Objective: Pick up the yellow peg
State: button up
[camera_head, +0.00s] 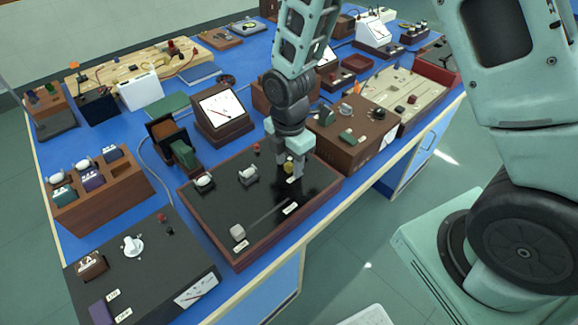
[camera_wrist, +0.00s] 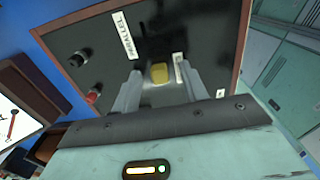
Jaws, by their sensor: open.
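The yellow peg (camera_wrist: 159,73) stands on a black panel in a wooden frame (camera_wrist: 105,62). In the wrist view it lies between the two fingertips of my gripper (camera_wrist: 160,85), near a white label. My gripper is open, and a gap shows on each side of the peg. In the head view my gripper (camera_head: 289,172) points down over the right part of the black panel (camera_head: 262,215). A small yellow patch of the peg (camera_head: 288,167) shows between the fingers there; the rest is hidden.
A brown box with knobs (camera_head: 352,130) stands close to the right of my gripper. A meter (camera_head: 222,112) stands behind the panel. The blue bench edge lies in front.

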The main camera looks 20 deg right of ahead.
aim_at(289, 164)
grip_shut()
notch_tip(289, 164, up, 13)
jog(key=p, duration=0.3)
dwell(0.8)
